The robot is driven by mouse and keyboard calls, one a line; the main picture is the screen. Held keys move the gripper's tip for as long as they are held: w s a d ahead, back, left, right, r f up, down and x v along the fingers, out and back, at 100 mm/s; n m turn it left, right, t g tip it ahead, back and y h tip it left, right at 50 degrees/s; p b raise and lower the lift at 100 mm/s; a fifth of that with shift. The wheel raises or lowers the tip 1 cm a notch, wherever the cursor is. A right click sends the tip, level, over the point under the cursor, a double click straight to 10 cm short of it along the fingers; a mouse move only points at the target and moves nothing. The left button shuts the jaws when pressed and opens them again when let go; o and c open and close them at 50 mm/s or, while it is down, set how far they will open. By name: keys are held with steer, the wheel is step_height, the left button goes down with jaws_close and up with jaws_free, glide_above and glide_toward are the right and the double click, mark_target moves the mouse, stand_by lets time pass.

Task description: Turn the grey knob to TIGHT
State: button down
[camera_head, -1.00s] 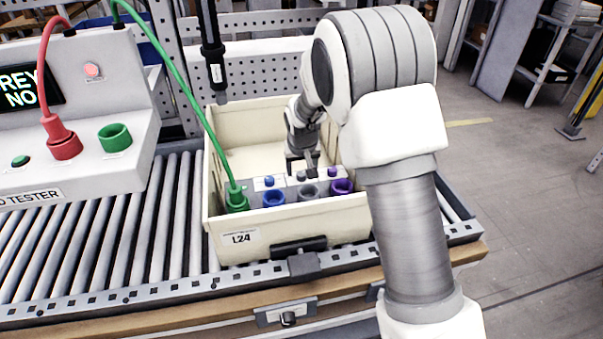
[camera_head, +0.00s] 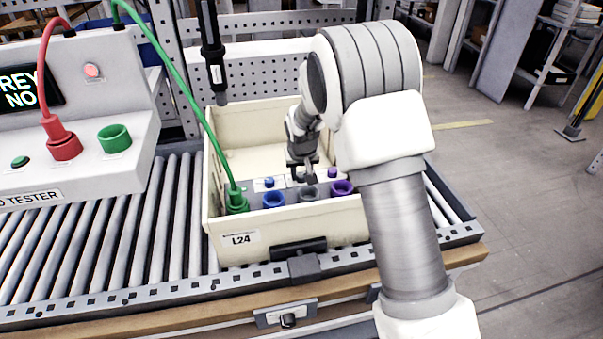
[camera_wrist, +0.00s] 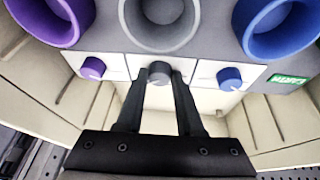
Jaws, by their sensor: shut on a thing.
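The grey knob (camera_wrist: 159,74) sits on a white label plate below the grey socket (camera_wrist: 160,20) in the wrist view. My gripper (camera_wrist: 158,78) has its two black fingers closed on the knob from either side. In the head view my gripper (camera_head: 304,174) is down inside the cream bin and hides the knob. The grey socket also shows in the head view (camera_head: 308,194). No TIGHT mark is readable, and I cannot tell the knob's pointer direction.
A purple knob (camera_wrist: 92,68) and a blue knob (camera_wrist: 229,78) flank the grey one. The cream bin (camera_head: 285,218) surrounds the panel. A green plug (camera_head: 237,201) with its cable stands at the bin's left. A black hanging tool (camera_head: 214,58) is above the bin.

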steer(key=shift+d, duration=0.1)
steer(key=shift+n, duration=0.6)
steer(key=c, duration=0.5)
jaws_free()
steer(key=shift+c, duration=0.2)
steer(key=shift+r, duration=0.1)
steer(key=p+v, duration=0.1)
steer(key=v, duration=1.6)
steer(key=shift+d, duration=0.3)
steer(key=shift+r, duration=0.1)
